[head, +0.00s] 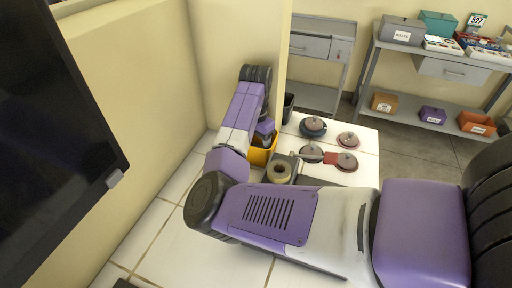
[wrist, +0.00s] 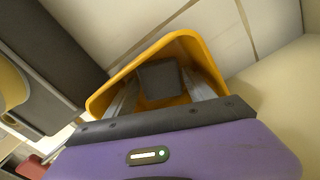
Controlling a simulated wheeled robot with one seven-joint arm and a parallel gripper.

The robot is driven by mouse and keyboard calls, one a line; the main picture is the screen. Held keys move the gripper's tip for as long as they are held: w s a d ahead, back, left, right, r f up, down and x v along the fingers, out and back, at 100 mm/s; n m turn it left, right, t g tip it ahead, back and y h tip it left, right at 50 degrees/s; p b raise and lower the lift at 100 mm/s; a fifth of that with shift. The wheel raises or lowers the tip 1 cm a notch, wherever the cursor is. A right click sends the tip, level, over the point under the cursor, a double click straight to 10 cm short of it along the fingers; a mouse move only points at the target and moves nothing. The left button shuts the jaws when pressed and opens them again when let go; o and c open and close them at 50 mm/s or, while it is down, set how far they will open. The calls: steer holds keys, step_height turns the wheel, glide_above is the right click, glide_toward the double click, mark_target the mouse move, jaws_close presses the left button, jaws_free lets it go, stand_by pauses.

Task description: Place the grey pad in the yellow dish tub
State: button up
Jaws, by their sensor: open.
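The yellow dish tub (wrist: 205,55) fills the middle of the wrist view. In the head view the tub (head: 258,157) stands at the left end of the white work surface, partly behind my arm. The grey pad (wrist: 160,80) shows inside the tub's rim, low between my fingers. My gripper (wrist: 160,92) is open and points down into the tub, with a finger on each side of the pad. I cannot tell whether the pad touches a finger. The pad cannot be made out in the head view.
A beige round piece (head: 280,171) sits on a dark box beside the tub. Several round lidded dishes (head: 347,161) stand to the right on the white surface. A black bin (head: 288,108) is behind. A wall is close on the left.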

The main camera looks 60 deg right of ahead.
step_height(320, 180, up, 12)
steer(key=shift+r, duration=0.15)
stand_by(0.3)
stand_by(0.6)
